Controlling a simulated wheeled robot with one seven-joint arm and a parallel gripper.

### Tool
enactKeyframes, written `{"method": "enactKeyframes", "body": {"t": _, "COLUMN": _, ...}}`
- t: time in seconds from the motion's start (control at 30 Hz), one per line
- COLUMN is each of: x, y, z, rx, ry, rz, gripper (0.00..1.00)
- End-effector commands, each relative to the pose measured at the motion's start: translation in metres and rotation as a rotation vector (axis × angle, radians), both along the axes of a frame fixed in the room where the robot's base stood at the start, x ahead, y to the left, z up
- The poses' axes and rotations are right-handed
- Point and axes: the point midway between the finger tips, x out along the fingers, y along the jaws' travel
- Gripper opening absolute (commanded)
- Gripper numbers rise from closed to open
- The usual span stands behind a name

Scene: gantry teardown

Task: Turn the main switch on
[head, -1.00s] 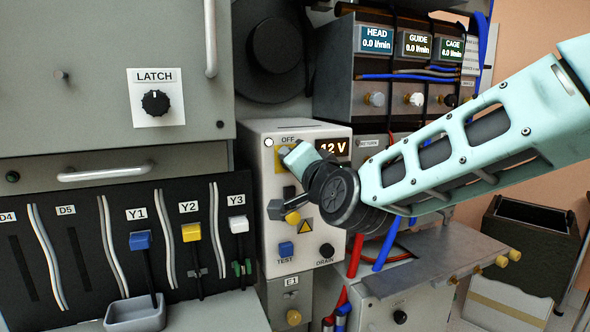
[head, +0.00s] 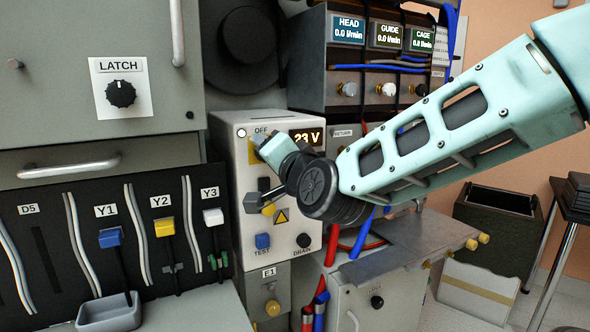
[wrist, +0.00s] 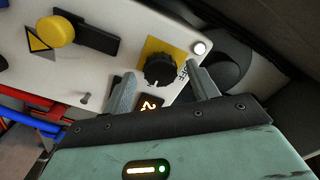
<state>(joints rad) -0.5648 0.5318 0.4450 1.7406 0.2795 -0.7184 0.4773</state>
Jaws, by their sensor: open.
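The main switch is a black round knob (wrist: 160,70) on a yellow plate, centred between my fingertips in the wrist view. In the head view its yellow plate (head: 254,150) shows under the OFF label on the light control box (head: 225,190), with the knob hidden by my gripper. My gripper (head: 262,174) is open at the box front; it also shows in the wrist view (wrist: 160,72), one finger on each side of the knob, holding nothing. I cannot tell whether the fingers touch it. The voltage display (head: 306,136) reads 23 V.
A yellow knob (wrist: 55,30) on a dark base sits near the switch. A blue TEST button (head: 262,241) and black DRAIN knob (head: 303,240) are below. A metal shelf (head: 400,245) juts out under my arm. Coloured levers (head: 165,227) stand at left.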

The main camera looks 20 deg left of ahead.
Motion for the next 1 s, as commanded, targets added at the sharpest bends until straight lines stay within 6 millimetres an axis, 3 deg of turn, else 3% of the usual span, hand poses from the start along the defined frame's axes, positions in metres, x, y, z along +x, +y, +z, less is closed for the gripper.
{"method": "enactKeyframes", "body": {"t": 0.6, "x": -0.097, "y": -0.094, "z": -0.001, "rx": -0.002, "ry": -0.003, "rz": -0.001, "gripper": 0.59}}
{"method": "enactKeyframes", "body": {"t": 0.8, "x": -0.113, "y": -0.109, "z": 0.000, "rx": 0.000, "ry": -0.001, "rz": -0.001, "gripper": 0.59}}
{"method": "enactKeyframes", "body": {"t": 1.0, "x": -0.116, "y": -0.113, "z": 0.000, "rx": 0.000, "ry": 0.000, "rz": -0.001, "gripper": 0.59}}
